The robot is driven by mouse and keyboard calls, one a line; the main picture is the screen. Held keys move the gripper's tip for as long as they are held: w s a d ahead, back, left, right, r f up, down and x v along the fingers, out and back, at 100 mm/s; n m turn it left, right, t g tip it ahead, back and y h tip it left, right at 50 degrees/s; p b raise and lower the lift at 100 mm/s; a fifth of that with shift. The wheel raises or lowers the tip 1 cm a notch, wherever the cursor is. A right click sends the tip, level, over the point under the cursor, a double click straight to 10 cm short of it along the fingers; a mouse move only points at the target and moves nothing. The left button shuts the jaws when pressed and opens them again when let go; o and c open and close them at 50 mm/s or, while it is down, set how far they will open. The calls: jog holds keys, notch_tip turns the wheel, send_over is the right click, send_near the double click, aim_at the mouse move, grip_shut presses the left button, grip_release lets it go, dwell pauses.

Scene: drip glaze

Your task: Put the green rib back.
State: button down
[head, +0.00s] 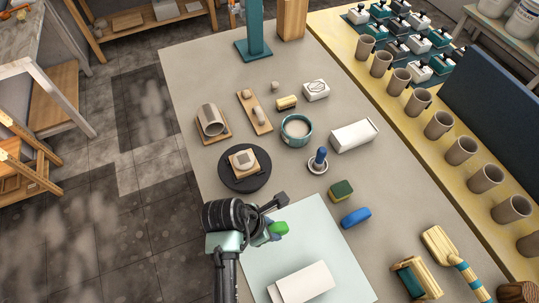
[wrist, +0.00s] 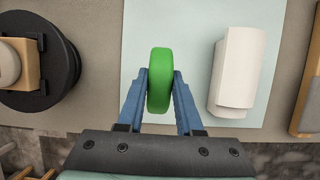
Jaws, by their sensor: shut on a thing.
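The green rib (head: 279,228) is a small, rounded green piece. My gripper (head: 272,231) is shut on it, with one blue finger on each side. In the wrist view the rib (wrist: 167,80) stands edge-on between the fingertips (wrist: 160,88). It is over the pale mint mat (head: 325,240); I cannot tell its exact height above it. The rib's lower side is hidden. No spot marked for the rib can be made out.
A white block (head: 302,284) lies on the mat, right of the rib in the wrist view. A black turntable (head: 243,184) with a piece on it stands up-left. A blue oval piece (head: 356,217) and a green-yellow sponge (head: 341,190) lie right of the mat.

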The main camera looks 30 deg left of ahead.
jog(key=shift+f, duration=2.85)
jog(key=shift+f, duration=0.1)
jog(key=c, duration=0.6)
grip_release()
jog(key=shift+o, duration=0.2)
